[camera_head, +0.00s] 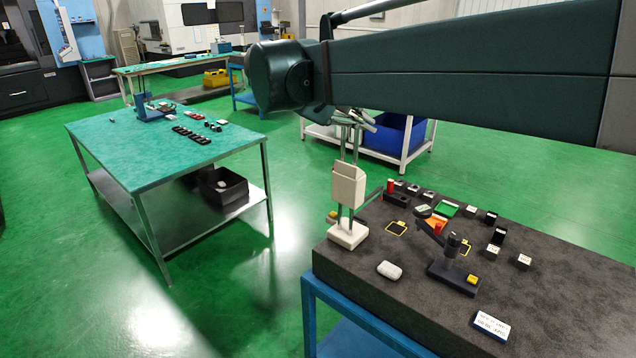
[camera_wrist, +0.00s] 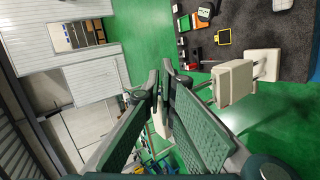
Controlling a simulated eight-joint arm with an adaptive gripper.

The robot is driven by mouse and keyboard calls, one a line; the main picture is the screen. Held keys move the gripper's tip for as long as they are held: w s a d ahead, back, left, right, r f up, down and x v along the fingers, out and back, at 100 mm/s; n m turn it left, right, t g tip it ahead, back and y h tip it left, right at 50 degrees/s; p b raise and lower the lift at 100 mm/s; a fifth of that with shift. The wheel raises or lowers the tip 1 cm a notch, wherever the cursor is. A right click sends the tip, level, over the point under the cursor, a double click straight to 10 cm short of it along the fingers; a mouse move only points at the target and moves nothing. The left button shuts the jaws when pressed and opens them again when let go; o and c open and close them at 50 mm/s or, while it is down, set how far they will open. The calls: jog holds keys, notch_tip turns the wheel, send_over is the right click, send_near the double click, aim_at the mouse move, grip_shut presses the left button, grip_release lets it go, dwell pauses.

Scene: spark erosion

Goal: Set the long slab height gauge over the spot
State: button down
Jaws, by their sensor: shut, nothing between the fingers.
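The cream height gauge (camera_head: 347,187) has two metal columns, a boxy head and a slab base. It stands upright at the left corner of the dark granite plate. In the wrist view the gauge (camera_wrist: 236,82) is to the right of my fingers, apart from them. I cannot tell which is the spot. My gripper (camera_wrist: 163,82) is shut and empty. In the head view it is near the gauge's top, partly hidden by my arm.
The dark stand (camera_head: 453,275) with a yellow button, a white rounded block (camera_head: 389,270) and a labelled box (camera_head: 490,326) occupy the plate's front. Several small blocks and a green tray (camera_head: 446,209) line its back. The granite plate (camera_head: 350,288) is bare at front left.

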jog(key=w+a+f+t+h+p, duration=0.1)
jog(key=w+a+h, duration=0.3)
jog(key=a, duration=0.6)
jog(key=w+a+t+h+p, duration=0.15)
jog(key=w+a, duration=0.35)
jog(key=a, duration=0.6)
notch_tip(320, 180, down, 26)
jog(key=shift+n, duration=0.3)
jog(key=shift+w+d, duration=0.1)
jog(key=shift+d, duration=0.05)
jog(key=w+d+b, duration=0.1)
jog(key=w+d, duration=0.1)
jog(key=d, duration=0.9)
jog(key=shift+w+d, duration=0.15)
